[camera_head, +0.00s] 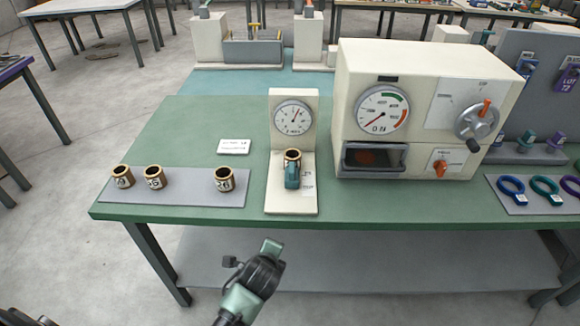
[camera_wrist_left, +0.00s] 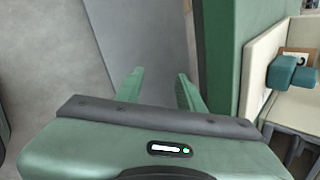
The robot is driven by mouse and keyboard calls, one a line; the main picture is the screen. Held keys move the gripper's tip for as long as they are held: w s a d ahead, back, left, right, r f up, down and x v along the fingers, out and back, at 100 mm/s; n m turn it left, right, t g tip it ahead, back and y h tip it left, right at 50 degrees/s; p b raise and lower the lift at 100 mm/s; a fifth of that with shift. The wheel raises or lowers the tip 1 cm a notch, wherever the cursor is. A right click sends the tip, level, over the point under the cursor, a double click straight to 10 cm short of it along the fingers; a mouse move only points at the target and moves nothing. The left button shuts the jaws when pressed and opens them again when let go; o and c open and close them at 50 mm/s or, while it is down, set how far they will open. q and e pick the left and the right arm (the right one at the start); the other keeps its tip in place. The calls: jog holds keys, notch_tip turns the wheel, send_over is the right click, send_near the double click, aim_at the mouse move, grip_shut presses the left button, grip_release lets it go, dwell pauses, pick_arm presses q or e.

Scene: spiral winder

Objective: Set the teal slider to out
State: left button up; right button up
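The teal slider (camera_head: 291,177) sits low on the front of a cream stand (camera_head: 290,203) at the table's front edge. It is just below a brass cup (camera_head: 292,156), under a round dial (camera_head: 293,118). The slider (camera_wrist_left: 290,75) also shows at the right of the left wrist view. Its setting marks are too small to read. My left gripper (camera_head: 271,247) is in front of the table edge, below and slightly left of the stand, apart from the slider. In the left wrist view its two fingers (camera_wrist_left: 160,79) are spread with nothing between them. My right gripper is out of view.
Several brass cups stand on a grey mat (camera_head: 200,200) at the left, near a white card (camera_head: 234,146). A large cream machine (camera_head: 430,60) with a dial, crank and orange knob stands right of the stand. Colored rings lie farther right. A grey shelf (camera_head: 370,260) is under the green table.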

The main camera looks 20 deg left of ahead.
pick_arm(q)
jog(key=w+r+m, duration=0.1)
jog(key=r, duration=0.2)
jog(key=w+a+r+m+t, duration=0.1)
jog(key=r, duration=0.2)
jog(key=w+r+m+y, duration=0.1)
jog(key=r, duration=0.2)
jog(key=shift+w+a+t, duration=0.15)
jog(key=shift+w+t, duration=0.15)
jog(key=shift+w, duration=0.1)
jog(key=m+t, duration=0.3)
jog(key=m, duration=0.8)
send_near(292, 170)
jog(key=w, duration=0.1)
jog(key=w+f, duration=0.1)
jog(key=w, duration=0.1)
jog(key=shift+a+f+y, duration=0.25)
jog(key=shift+f+y, duration=0.05)
jog(key=shift+f, duration=0.05)
jog(key=shift+w, duration=0.3)
jog(key=x, duration=0.7)
jog(key=shift+w, duration=0.1)
grip_shut()
